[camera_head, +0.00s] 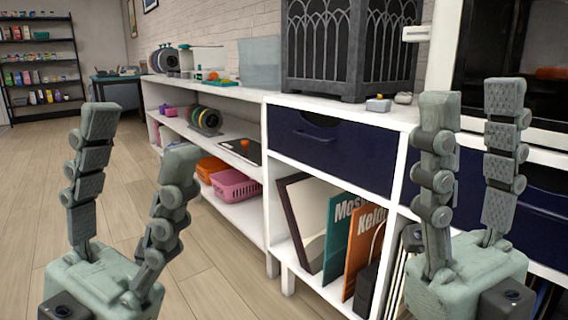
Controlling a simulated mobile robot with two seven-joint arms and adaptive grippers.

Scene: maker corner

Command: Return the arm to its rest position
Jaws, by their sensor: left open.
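My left gripper (140,138) is raised at the left of the head view, its two grey-green fingers pointing up and spread apart. Nothing is between them, and the wooden floor and the low shelf show through the gap. My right gripper (474,102) is raised at the right in front of the white cabinet (275,185). Its fingers also point up, apart and empty. Most of both arms is out of view.
A dark lattice-sided box (335,50) stands on the cabinet top, with small grey objects beside it. Books (362,240) and a pink basket (235,187) fill lower shelves. A black shelf rack (42,65) stands far left. The wooden floor (215,285) between the grippers is clear.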

